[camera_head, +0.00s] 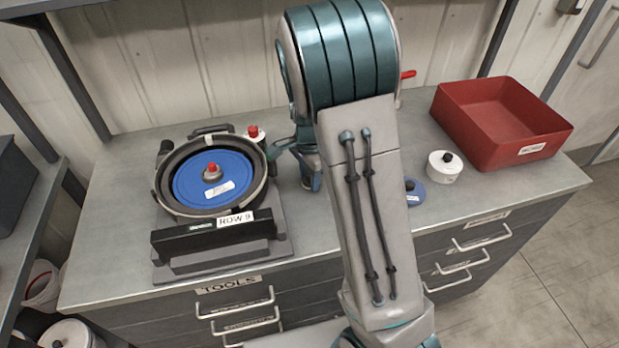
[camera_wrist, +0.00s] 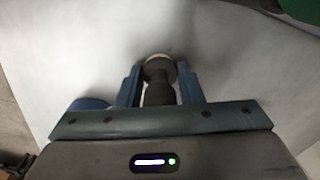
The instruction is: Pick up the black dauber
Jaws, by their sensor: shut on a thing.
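The black dauber (camera_wrist: 158,92) is a dark, narrow-waisted piece with a rounded head and a pale rim at its far end. It shows in the wrist view between the two blue fingers of my gripper (camera_wrist: 158,80). The gripper is shut on it. The pale grey bench top lies behind it; I cannot tell whether the dauber touches the bench. In the head view my arm covers the middle of the bench, and the dauber cannot be made out there.
A seed meter with a blue disc (camera_head: 190,182) and a ROW 9 label stands on the bench at left. A red bin (camera_head: 465,122), a white round pot (camera_head: 444,174) and a small blue lidded thing (camera_head: 414,195) stand at right.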

